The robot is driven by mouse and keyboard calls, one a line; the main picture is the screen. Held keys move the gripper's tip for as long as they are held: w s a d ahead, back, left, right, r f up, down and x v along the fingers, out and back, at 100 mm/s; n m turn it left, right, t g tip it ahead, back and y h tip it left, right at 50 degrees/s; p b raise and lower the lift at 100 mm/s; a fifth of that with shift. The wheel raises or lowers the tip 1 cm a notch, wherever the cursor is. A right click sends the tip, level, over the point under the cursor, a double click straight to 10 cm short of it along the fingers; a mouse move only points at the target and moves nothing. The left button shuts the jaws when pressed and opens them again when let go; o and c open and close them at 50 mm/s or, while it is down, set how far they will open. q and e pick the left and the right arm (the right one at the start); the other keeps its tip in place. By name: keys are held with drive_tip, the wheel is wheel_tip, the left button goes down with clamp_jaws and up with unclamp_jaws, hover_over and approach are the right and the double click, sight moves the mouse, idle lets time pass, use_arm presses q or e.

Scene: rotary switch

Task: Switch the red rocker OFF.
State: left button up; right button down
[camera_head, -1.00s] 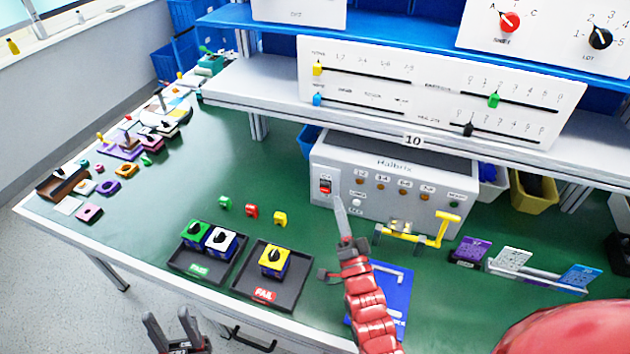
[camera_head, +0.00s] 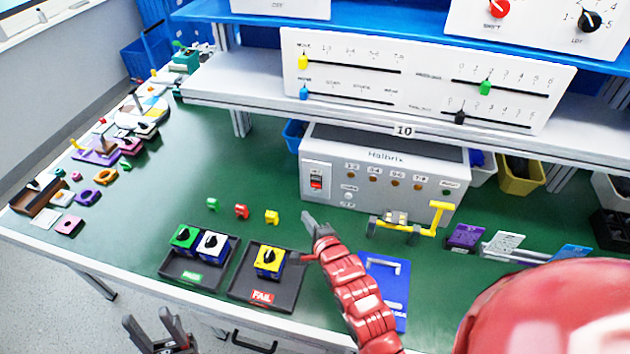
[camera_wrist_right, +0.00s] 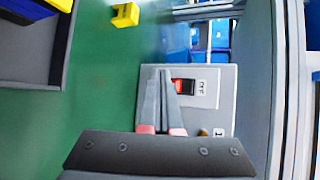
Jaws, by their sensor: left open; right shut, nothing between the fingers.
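The red rocker (camera_head: 316,182) sits on a white plate at the left of the grey Halbrix box (camera_head: 385,158). In the right wrist view the rocker (camera_wrist_right: 183,86) shows a red part and a dark part, just beyond my fingertips. I cannot tell surely which way it is tilted. My right gripper (camera_head: 308,220) is shut and empty, in front of and below the rocker, apart from it. Its closed fingers (camera_wrist_right: 163,75) point at the switch plate in the wrist view. My left gripper (camera_head: 147,325) is open and empty, low at the table's front edge.
A yellow-handled fixture (camera_head: 410,220) stands right of the rocker. Black PASS and FAIL trays (camera_head: 245,285) with rotary switches lie in front. Small green, red and yellow pieces (camera_head: 242,212) stand left of my right gripper. The shelf (camera_head: 250,90) overhangs behind.

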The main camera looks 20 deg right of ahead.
approach(311, 183)
wheel_tip(311, 183, down, 2)
drive_tip(key=w+a, duration=0.2)
drive_tip(key=w, duration=0.1)
drive_tip(key=shift+w+d, duration=0.55)
drive_tip(key=shift+w, duration=0.1)
idle(1.6)
drive_tip(key=shift+w+d, duration=0.2)
drive_tip(key=shift+w, duration=0.1)
drive_tip(key=shift+w+d+r+b, duration=0.1)
drive_tip(key=shift+w+d+b, duration=0.1)
drive_tip(key=shift+w+b, duration=0.15)
idle(0.6)
drive_tip(key=shift+s+a, duration=0.1)
drive_tip(key=shift+s, duration=0.1)
drive_tip(key=shift+s+a+p, duration=0.35)
drive_tip(key=shift+s+p, duration=0.15)
